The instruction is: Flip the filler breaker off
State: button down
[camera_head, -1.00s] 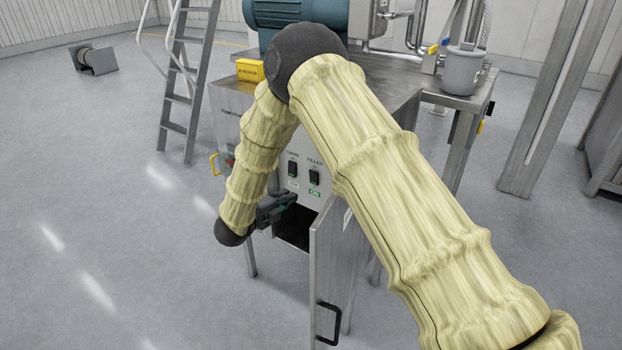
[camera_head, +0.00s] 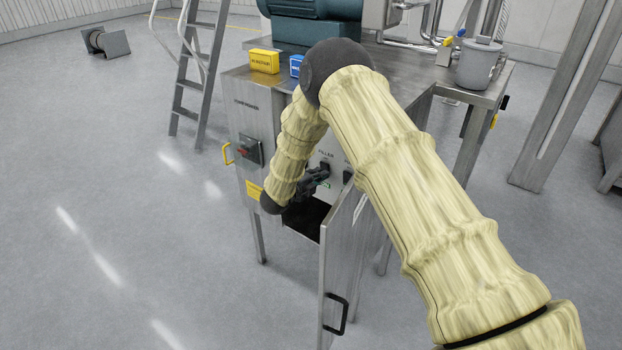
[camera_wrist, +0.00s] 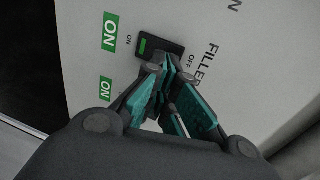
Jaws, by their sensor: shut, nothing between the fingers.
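The filler breaker (camera_wrist: 155,48) is a black rocker switch on the pale panel in the wrist view, between the words ON and OFF and beside the FILLER label. A green patch shows at its ON end, and a green ON tag (camera_wrist: 110,32) lies beyond that. In the head view the breaker (camera_head: 325,167) is small, just above my gripper (camera_head: 318,181). In the wrist view my gripper (camera_wrist: 166,80) is shut and empty, its fingertips at the breaker's lower edge and partly covering it. I cannot tell whether they touch it.
The open cabinet door (camera_head: 337,265) stands just right of my forearm. A red rotary switch (camera_head: 247,150) sits on the cabinet's left panel. Yellow (camera_head: 264,61) and blue (camera_head: 295,66) boxes stand on top. Another green ON tag (camera_wrist: 105,88) is near the gripper.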

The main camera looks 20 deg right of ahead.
jog(key=shift+w+d+r, duration=0.1)
jog(key=shift+w+d, duration=0.4)
jog(key=shift+d, duration=0.1)
jog(key=shift+w+d+r+g+y, duration=0.2)
jog(key=shift+d+g+y, duration=0.1)
jog(key=shift+d+y, duration=0.1)
jog(key=shift+s+a, duration=0.15)
jog(key=shift+a, duration=0.35)
jog(key=r+b+v, duration=0.1)
jog(key=v, duration=1.2)
jog(key=shift+b, duration=0.4)
jog(key=shift+d, duration=0.2)
